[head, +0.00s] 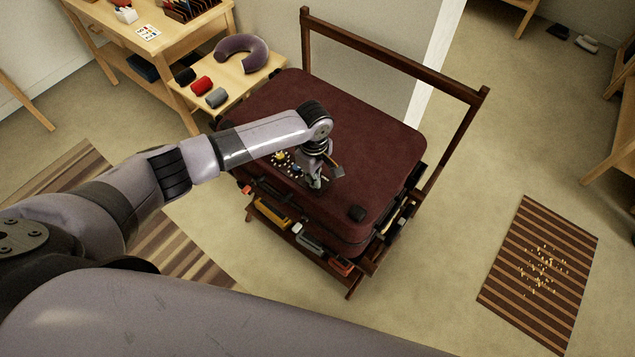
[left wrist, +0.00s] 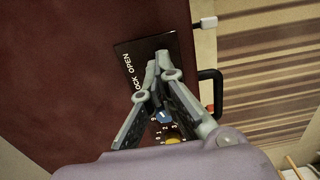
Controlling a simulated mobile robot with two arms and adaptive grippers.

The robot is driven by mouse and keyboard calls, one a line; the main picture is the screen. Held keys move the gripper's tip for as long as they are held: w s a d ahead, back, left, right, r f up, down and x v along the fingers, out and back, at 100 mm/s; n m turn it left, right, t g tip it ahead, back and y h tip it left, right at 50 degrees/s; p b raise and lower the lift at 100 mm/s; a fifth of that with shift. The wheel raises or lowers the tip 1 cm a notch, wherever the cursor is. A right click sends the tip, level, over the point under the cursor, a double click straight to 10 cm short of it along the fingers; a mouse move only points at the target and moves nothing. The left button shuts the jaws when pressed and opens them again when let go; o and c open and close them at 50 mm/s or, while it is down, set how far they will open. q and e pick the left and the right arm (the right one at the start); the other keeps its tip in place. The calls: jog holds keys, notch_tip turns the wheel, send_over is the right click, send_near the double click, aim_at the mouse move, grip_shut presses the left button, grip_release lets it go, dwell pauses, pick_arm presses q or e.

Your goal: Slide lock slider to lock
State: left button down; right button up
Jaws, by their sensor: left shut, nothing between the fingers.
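The maroon suitcase (head: 368,140) lies closed on a dark wooden stand. A black lock panel (head: 279,171) sits on its top near the front edge. In the left wrist view the panel (left wrist: 141,47) carries the white words LOCK and OPEN, a blue dial (left wrist: 162,117) and a yellow knob (left wrist: 173,140). My left gripper (head: 316,186) is over the panel, pointing down. In the left wrist view the gripper (left wrist: 160,58) has its fingertips together, empty, beside the lettering. The slider is not distinguishable; the fingers cover part of the panel. My right gripper is not in view.
The wooden stand (head: 470,95) has a raised back rail. Below the suitcase's front edge are several coloured items. A low wooden table (head: 245,82) with a neck pillow (head: 242,52) stands behind left. A striped mat (head: 510,295) lies on the floor at right.

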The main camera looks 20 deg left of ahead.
pick_arm(q)
jog(key=shift+w+a+f+p, duration=0.1)
jog(key=shift+w+a+p, duration=0.05)
jog(key=shift+a, duration=0.4)
jog(key=shift+w+a+p, duration=0.1)
jog(key=shift+a+p, duration=0.05)
jog(key=shift+a, duration=0.6)
jog(key=shift+w, duration=0.1)
jog(key=shift+r+p, duration=0.9)
jog(key=shift+p, duration=0.2)
notch_tip(320, 180, up, 2)
jog(key=p, duration=0.2)
jog(key=shift+d+r+p, duration=0.15)
jog(key=shift+r+p, duration=0.1)
jog(key=shift+p, duration=0.05)
jog(key=shift+r+p, duration=0.9)
jog(key=shift+p, duration=0.15)
